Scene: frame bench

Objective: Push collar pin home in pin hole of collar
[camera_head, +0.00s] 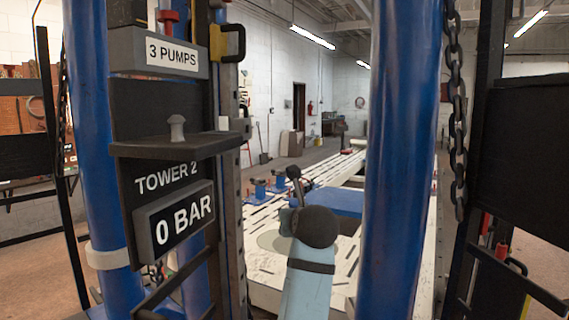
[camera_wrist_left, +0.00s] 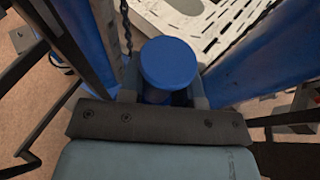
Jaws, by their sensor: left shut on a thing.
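My left gripper (camera_wrist_left: 163,98) shows in the left wrist view, with a grey finger on each side of a blue round-ended piece (camera_wrist_left: 168,62). It is shut on this piece. I cannot tell whether the piece is the collar pin, and its far end is hidden. In the head view a pale ring like a collar (camera_head: 107,257) sits around the left blue post; no pin hole can be made out in it. A small grey mushroom-headed peg (camera_head: 177,128) stands on the dark shelf. A pale blue arm link of mine rises at the bottom centre; no fingers can be made out there.
Blue posts stand at left (camera_head: 92,130) and right (camera_head: 400,130). A chain (camera_head: 457,110) hangs beside the right post. The TOWER 2 panel carries a 0 BAR display (camera_head: 175,224) and a 3 PUMPS sign (camera_head: 172,54). A white slotted bench (camera_head: 265,290) lies beyond.

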